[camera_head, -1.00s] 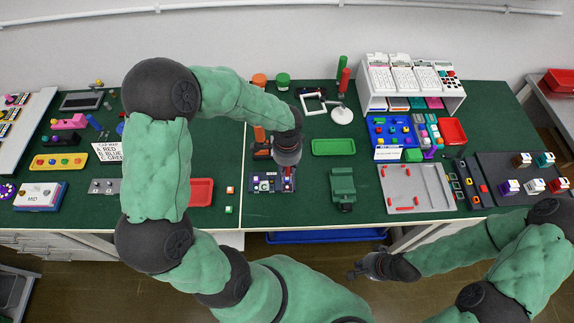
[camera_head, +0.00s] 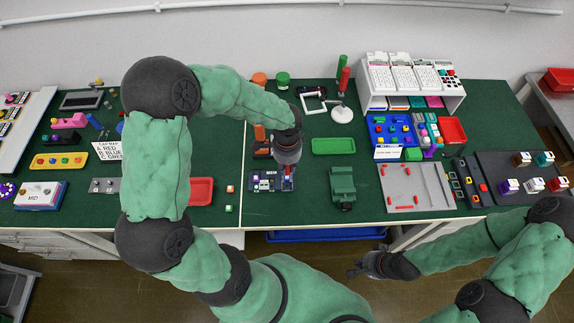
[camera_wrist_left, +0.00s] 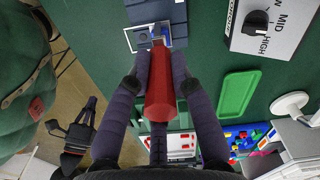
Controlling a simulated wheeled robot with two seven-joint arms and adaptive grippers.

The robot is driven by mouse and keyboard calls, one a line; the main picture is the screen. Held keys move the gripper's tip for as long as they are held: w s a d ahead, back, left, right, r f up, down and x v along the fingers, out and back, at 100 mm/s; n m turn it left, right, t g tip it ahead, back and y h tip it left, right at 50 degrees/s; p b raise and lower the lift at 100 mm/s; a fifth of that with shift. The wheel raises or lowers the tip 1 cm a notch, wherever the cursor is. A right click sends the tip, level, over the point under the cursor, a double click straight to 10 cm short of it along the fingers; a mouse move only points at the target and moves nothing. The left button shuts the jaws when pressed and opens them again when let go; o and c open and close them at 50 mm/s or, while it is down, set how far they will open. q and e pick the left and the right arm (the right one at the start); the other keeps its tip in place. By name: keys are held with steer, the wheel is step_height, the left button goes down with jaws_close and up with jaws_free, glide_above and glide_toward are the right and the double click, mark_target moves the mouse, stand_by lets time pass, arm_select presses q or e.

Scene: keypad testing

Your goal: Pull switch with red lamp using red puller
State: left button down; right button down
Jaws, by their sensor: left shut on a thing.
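My left gripper (camera_head: 288,165) is above the dark blue switch panel (camera_head: 264,184), over its right end. In the left wrist view, the left gripper (camera_wrist_left: 158,62) is shut on the red puller (camera_wrist_left: 161,95), a red tapered piece between its fingers. The puller's far end lies at a small grey-and-blue switch (camera_wrist_left: 157,36) on the panel (camera_wrist_left: 160,12). I cannot tell whether it is hooked on. The lamp colours are too small or hidden to tell. My right gripper (camera_head: 360,266) is off the table's front edge, with its fingers apart and empty.
A green vise-like block (camera_head: 342,184) stands right of the panel, and a green tray (camera_head: 333,146) lies behind it. A red tray (camera_head: 201,191) lies to the left. An orange-handled tool (camera_head: 261,142) stands just behind the panel. Green table shows between them.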

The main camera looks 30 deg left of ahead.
arm_select(q)
steer(key=shift+r, duration=0.1)
steer(key=shift+r+p, duration=1.9)
steer(key=shift+r, duration=0.3)
